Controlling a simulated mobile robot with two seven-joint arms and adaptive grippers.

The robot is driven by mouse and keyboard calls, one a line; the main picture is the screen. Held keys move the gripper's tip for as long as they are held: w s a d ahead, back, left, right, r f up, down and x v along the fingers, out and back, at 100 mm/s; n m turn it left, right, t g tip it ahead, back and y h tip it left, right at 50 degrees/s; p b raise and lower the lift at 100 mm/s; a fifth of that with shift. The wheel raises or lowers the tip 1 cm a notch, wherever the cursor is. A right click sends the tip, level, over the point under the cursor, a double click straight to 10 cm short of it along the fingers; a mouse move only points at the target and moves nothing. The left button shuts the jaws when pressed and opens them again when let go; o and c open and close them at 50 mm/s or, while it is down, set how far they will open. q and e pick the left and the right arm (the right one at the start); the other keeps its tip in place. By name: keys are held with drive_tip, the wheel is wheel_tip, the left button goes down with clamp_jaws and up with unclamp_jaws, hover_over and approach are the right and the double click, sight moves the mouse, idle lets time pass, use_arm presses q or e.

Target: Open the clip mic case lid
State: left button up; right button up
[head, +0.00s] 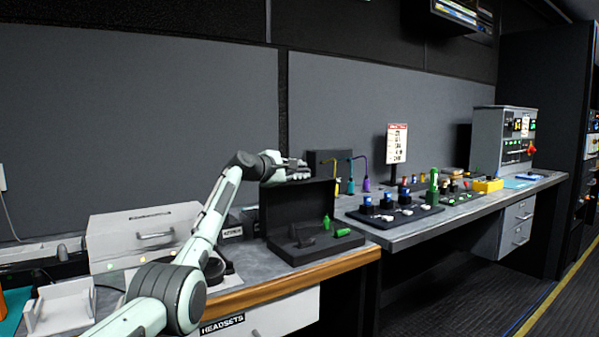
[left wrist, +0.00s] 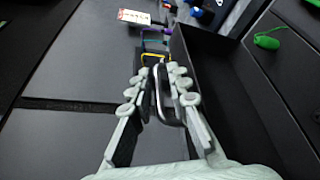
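The clip mic case (head: 318,246) is a black box on the workbench, with its lid (head: 300,207) standing about upright at the back. Green clip mic pieces (head: 343,232) show in its open front part. In the left wrist view the dark lid (left wrist: 225,95) runs along the right of the fingers, and a green piece (left wrist: 267,41) shows beyond it. My left gripper (head: 298,170) is at the lid's top edge. Its fingers (left wrist: 165,78) lie on both sides of a metal loop handle (left wrist: 167,108) and appear closed on it. My right gripper is not in view.
A light grey headset case (head: 145,235) stands left of the mic case. A black panel with blue and white controls (head: 395,212) lies to the right. Colored hooked lamps (head: 365,180) and a sign (head: 396,143) stand behind. The wall is close behind the lid.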

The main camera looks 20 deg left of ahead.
use_arm(q)
drive_tip(key=v, duration=1.2)
drive_tip(key=shift+c, duration=0.3)
